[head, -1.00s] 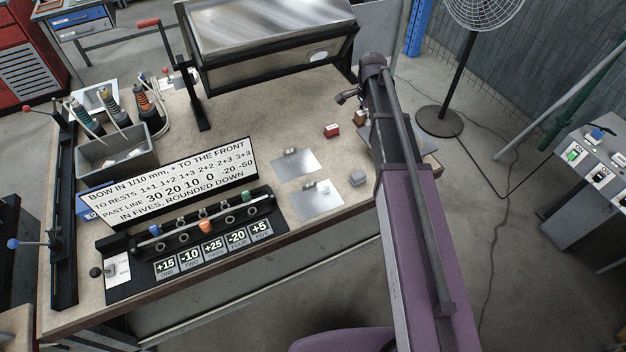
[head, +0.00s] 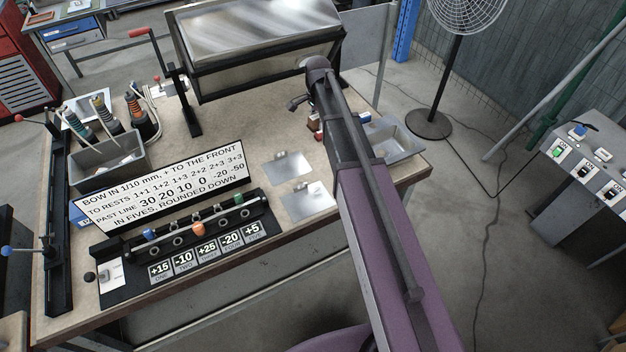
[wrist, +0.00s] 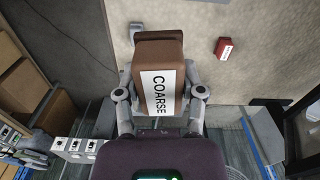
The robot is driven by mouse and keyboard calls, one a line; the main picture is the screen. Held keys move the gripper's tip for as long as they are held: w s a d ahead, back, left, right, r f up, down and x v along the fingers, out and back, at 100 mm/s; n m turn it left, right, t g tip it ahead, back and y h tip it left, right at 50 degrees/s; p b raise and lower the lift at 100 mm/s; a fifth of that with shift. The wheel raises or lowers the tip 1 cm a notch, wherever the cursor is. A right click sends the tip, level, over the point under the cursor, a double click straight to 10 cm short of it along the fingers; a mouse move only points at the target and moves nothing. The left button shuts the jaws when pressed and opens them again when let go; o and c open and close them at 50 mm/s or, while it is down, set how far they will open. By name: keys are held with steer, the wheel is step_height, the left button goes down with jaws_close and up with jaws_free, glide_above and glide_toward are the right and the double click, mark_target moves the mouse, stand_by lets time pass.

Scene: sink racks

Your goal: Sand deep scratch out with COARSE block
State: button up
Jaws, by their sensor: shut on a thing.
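My gripper (wrist: 160,100) is shut on the brown COARSE block (wrist: 160,66), whose white label faces the wrist camera. The block appears to be held over the bench top. In the head view the brown block (head: 313,123) shows just left of my arm, and the gripper itself is mostly hidden behind the arm. A smaller red block (wrist: 224,48) rests on the bench, to the right of the held block in the wrist view. I cannot make out a deep scratch on any surface.
Two thin metal plates (head: 288,167) (head: 308,201) lie on the bench. A grey metal tray (head: 410,142) is at its right end. A large shiny metal sheet (head: 255,35) stands at the back. A bow sign (head: 160,187) and number row (head: 205,250) are front left. Mid-bench is clear.

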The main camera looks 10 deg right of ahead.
steer(key=shift+s+d, duration=0.1)
steer(key=shift+d, duration=0.1)
steer(key=shift+f, duration=0.1)
steer(key=shift+s+f+b, duration=0.15)
steer(key=shift+f+b, duration=0.4)
steer(key=shift+b, duration=0.1)
steer(key=s+a+f+b, duration=0.1)
steer(key=s+f+b, duration=0.1)
steer(key=f+b, duration=0.4)
steer(key=s+f+b, duration=0.3)
steer(key=f+b, duration=0.3)
steer(key=s+a+f+m+b, duration=0.1)
steer(key=s+f+b, duration=0.2)
steer(key=f+b, duration=0.3)
steer(key=shift+a+f+b, duration=0.3)
steer(key=shift+a+f, duration=0.05)
